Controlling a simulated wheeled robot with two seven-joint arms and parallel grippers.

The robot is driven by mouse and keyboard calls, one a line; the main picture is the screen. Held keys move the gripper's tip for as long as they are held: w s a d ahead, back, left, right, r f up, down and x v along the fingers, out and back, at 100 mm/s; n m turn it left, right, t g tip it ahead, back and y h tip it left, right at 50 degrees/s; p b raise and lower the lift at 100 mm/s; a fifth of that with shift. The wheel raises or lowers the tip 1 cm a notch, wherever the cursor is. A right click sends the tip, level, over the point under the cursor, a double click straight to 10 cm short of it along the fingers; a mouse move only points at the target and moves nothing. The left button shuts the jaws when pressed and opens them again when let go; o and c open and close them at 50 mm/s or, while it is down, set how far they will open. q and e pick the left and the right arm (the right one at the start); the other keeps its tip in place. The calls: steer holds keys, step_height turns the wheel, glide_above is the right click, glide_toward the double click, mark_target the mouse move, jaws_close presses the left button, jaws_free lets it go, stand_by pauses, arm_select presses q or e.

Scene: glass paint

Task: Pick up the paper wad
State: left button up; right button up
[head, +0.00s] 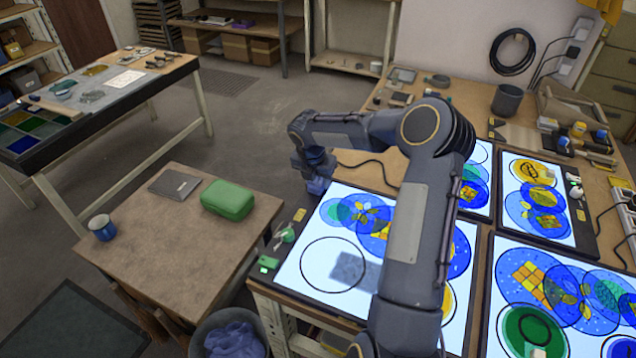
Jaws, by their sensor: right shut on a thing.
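My right arm reaches in from the bottom over the light tables and bends left at the elbow. Its gripper (316,176) hangs past the left back corner of the near light panel. It is shut on a small bluish crumpled thing, which looks like the paper wad (318,187). The fingers and wad are small and dark here, so the exact grip is hard to make out. My left gripper is not in view.
A bin (204,330) with a bluish crumpled liner stands at the bottom, between the small wooden table (150,230) and the workbench. That table holds a green case (228,200), a grey notebook (175,184) and a blue mug (102,228). Lit panels (300,285) with painted glass cover the bench.

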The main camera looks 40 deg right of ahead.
steer(key=shift+r, duration=0.15)
steer(key=shift+r, duration=0.6)
steer(key=s+a+r+b, duration=0.2)
steer(key=s+a+r, duration=0.7)
steer(key=a+r, duration=0.1)
steer(key=shift+b+v, duration=0.4)
steer(key=shift+v, duration=0.4)
steer(key=shift+a, duration=0.1)
steer(key=o, duration=0.4)
steer(key=c, duration=0.3)
steer(key=shift+c, duration=0.2)
